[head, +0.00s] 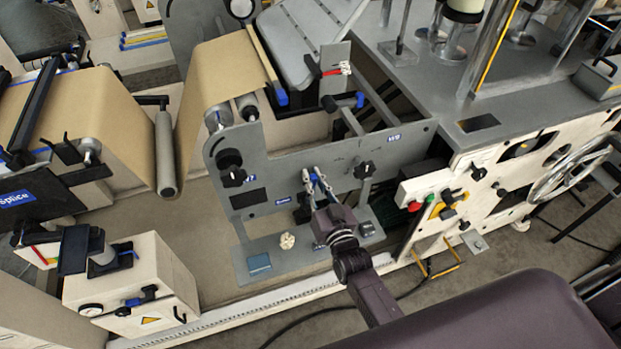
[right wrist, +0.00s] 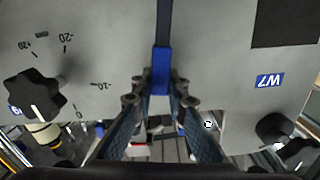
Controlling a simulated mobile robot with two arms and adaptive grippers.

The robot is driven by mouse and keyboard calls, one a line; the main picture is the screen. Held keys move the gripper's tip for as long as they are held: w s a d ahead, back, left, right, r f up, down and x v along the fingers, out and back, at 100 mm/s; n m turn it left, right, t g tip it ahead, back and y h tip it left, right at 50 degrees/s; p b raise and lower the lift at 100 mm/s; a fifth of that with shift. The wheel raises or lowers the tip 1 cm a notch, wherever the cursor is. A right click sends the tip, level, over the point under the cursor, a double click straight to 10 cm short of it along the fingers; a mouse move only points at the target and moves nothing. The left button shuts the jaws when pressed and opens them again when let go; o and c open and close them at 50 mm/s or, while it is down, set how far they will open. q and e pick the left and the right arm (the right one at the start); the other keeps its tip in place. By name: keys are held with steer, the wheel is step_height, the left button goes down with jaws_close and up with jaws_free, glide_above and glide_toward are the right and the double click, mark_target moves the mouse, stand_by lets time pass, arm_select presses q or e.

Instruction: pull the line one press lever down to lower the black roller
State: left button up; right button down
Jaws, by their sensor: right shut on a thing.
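The press lever (right wrist: 161,70) has a blue grip and a dark bar, and it stands in front of the grey side plate (head: 276,168). My right gripper (head: 316,176) is at the lever in the head view. In the right wrist view the fingers of my right gripper (right wrist: 160,88) are shut on the blue grip, one on each side. The lever's lower part is hidden by the fingers in the head view. I cannot pick out the black roller with certainty. My left gripper is not in view.
Black star knobs (head: 233,176) stick out of the plate on both sides of the lever. A kraft paper web (head: 215,75) runs over rollers at the left. A control box with red and green buttons (head: 414,206) stands right of the plate.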

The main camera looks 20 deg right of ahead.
mark_target(339, 185)
steer(key=d+f+m+b, duration=0.1)
steer(key=d+m, duration=0.1)
steer(key=d+f+m+b, duration=0.1)
steer(key=d+m+b, duration=0.1)
steer(key=m, duration=0.1)
steer(key=d+f+m+b, duration=0.1)
steer(key=d+f+m, duration=0.1)
steer(key=shift+w+d+m+b, duration=0.1)
steer(key=shift+d+m+b, duration=0.2)
steer(key=shift+d, duration=0.1)
steer(key=d+f+m+b, duration=0.1)
steer(key=m+b, duration=0.1)
steer(key=f+m+b, duration=0.2)
steer(key=d+f+m+b, duration=0.1)
steer(key=f+m+b, duration=0.1)
steer(key=shift+d+f+b, duration=0.25)
steer(key=shift+d+b, duration=0.05)
steer(key=shift+d, duration=0.05)
steer(key=shift+d+f+m+b, duration=0.15)
steer(key=shift+f+m+b, duration=0.95)
steer(key=shift+m+b, duration=0.35)
steer(key=shift+f, duration=0.1)
steer(key=c, duration=1.9)
jaws_free()
